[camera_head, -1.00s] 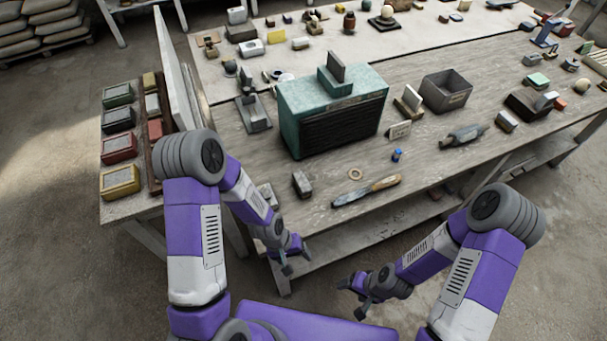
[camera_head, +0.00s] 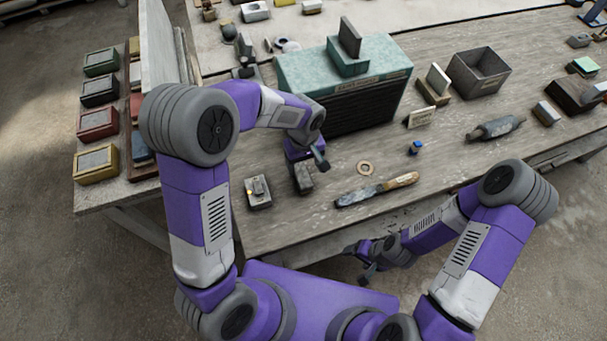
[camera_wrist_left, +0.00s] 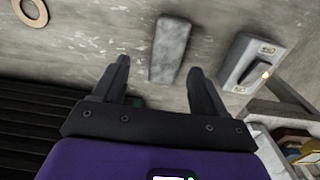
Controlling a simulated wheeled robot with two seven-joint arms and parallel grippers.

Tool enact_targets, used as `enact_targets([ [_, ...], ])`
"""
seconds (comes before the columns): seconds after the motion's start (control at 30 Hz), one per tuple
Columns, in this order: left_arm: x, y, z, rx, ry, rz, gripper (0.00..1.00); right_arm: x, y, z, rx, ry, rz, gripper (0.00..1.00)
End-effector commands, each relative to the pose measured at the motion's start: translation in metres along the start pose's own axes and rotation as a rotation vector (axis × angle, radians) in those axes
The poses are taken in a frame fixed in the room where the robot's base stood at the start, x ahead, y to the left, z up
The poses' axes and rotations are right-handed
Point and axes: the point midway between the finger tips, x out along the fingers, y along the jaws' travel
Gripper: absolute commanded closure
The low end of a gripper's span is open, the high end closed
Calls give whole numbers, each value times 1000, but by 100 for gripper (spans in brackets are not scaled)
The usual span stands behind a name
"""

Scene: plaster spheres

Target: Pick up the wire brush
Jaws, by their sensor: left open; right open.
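A long tool (camera_head: 376,190) with a wooden handle and a dark, narrow head lies near the table's front edge; it looks most like the wire brush, but its bristles cannot be made out. My left gripper (camera_head: 307,163) is open, above the table to the left of this tool. A plain grey block (camera_head: 303,182) lies just beyond its fingertips; in the left wrist view the block (camera_wrist_left: 170,48) shows ahead between the open fingers (camera_wrist_left: 160,68), apart from them. My right gripper (camera_head: 366,262) is open and empty, low in front of the table's edge.
A teal box (camera_head: 295,72) with a dark ribbed front stands behind my left gripper. A small switch-like device (camera_head: 258,193) lies left of the block. A ring (camera_head: 365,168) and a blue item (camera_head: 416,148) lie behind the long tool. Table around the tool is clear.

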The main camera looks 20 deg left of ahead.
Motion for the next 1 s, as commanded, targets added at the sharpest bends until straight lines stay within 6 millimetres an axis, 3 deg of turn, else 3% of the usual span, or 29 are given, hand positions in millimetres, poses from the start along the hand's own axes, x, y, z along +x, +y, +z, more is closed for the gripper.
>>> enact_targets([
  [0.33,49,-8,5,2,-2,-2,28,9,4,0,0,0,0,28],
  [0.67,55,-8,4,2,-1,1,28,10,4,0,0,0,0,28],
  [1.0,55,-8,4,2,-1,1,80,10,4,0,0,0,0,28],
])
